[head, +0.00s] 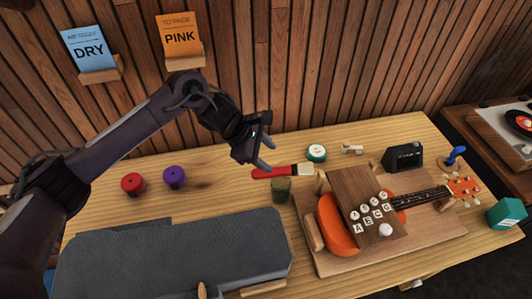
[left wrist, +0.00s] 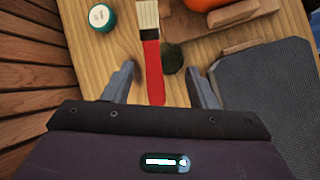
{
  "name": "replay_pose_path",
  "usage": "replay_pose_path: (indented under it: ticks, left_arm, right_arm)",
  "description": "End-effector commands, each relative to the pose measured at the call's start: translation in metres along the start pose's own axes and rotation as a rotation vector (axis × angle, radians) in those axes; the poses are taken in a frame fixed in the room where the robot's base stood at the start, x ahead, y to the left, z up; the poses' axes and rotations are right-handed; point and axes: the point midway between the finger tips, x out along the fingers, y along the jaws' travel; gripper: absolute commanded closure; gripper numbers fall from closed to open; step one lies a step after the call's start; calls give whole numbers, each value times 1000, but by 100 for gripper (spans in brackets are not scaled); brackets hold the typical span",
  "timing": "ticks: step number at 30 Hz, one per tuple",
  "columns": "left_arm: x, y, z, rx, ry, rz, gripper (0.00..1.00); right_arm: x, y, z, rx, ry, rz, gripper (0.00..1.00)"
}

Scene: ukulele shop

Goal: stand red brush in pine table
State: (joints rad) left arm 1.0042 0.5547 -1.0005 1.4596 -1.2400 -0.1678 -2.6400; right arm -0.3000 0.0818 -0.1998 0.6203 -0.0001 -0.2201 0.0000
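The red brush (head: 272,173) lies on its side on the pine table (head: 225,192), its pale bristles pointing right in the head view. In the left wrist view the brush (left wrist: 152,68) has its bristles toward the top edge. My left gripper (head: 266,153) is over the handle end. Its fingers (left wrist: 158,78) are apart, with the red handle showing between them and clear of both. A small dark olive block or cup (head: 281,190) stands beside the brush; its round top (left wrist: 173,60) shows in the left wrist view. My right gripper is not in view.
A grey mat or case (head: 180,255) fills the front left. Red (head: 132,183) and purple (head: 174,177) round items stand left. A green-rimmed tin (head: 317,152) is behind the brush. An orange ukulele (head: 335,228) under a wooden panel (head: 352,188) lies right.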

Motion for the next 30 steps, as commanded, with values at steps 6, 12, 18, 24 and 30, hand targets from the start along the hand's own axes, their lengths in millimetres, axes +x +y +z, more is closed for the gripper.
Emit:
replay_pose_path:
  ticks: [6, 12, 18, 24, 30]
  left_arm:
    - [-2, 0, 1, 0, 0, 0, 48]
    - [-16, 4, 10, -2, -1, -1, 48]
    - [-57, 4, 3, 3, 1, 8, 48]
    - [-100, 3, 4, 1, 1, 5, 48]
    - [-125, 3, 6, 0, 1, 2, 48]
  right_arm:
    - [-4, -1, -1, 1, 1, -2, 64]
    - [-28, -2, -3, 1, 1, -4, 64]
    - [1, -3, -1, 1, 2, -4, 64]
    - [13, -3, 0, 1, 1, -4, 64]
    - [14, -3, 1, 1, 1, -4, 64]
